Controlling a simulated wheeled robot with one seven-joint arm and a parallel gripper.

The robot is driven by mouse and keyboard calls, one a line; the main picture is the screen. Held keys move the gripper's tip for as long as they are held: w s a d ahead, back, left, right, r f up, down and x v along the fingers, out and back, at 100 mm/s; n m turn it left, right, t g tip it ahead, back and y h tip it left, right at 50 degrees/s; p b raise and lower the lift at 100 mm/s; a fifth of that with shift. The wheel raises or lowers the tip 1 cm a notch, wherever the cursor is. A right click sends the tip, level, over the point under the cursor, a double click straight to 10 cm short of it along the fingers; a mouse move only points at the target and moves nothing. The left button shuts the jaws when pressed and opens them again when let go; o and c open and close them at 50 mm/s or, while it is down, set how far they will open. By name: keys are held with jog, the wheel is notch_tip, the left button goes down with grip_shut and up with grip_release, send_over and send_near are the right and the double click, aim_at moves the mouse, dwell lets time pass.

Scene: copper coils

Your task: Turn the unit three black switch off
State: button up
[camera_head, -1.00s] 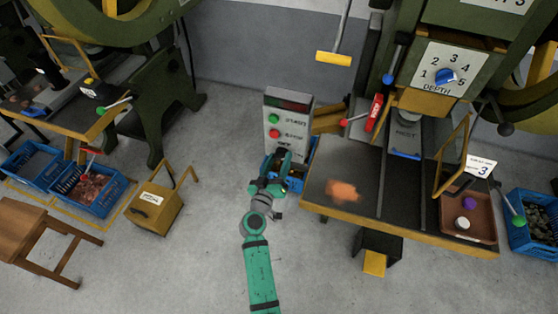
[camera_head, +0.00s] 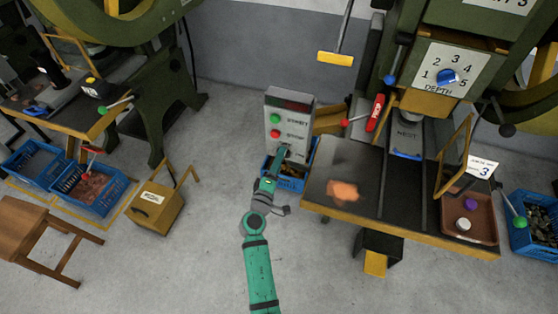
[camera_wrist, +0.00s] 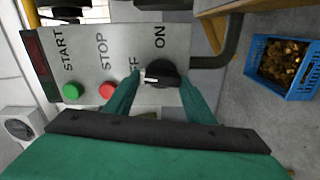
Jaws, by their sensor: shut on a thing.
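The grey control box (camera_head: 275,102) of unit three stands left of the press table. Its black rotary switch (camera_wrist: 163,73) shows in the wrist view between the ON and OFF labels. The white mark on the switch lies on its left side, towards the OFF label, which a finger partly covers. My gripper (camera_head: 281,153) is at the lower front of the box, its fingers (camera_wrist: 160,80) on either side of the switch and shut on it. In the head view my gripper hides the switch.
The green start button (camera_wrist: 71,91) and red stop button (camera_wrist: 107,91) are left of my fingers in the wrist view. A blue crate (camera_head: 287,182) stands just behind and below my gripper. The press table (camera_head: 345,165) is close on the right.

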jog(key=shift+f+n, duration=0.1)
jog(key=shift+n, duration=0.6)
jog(key=o, duration=1)
jog(key=shift+o, duration=0.2)
jog(key=v, duration=1.1)
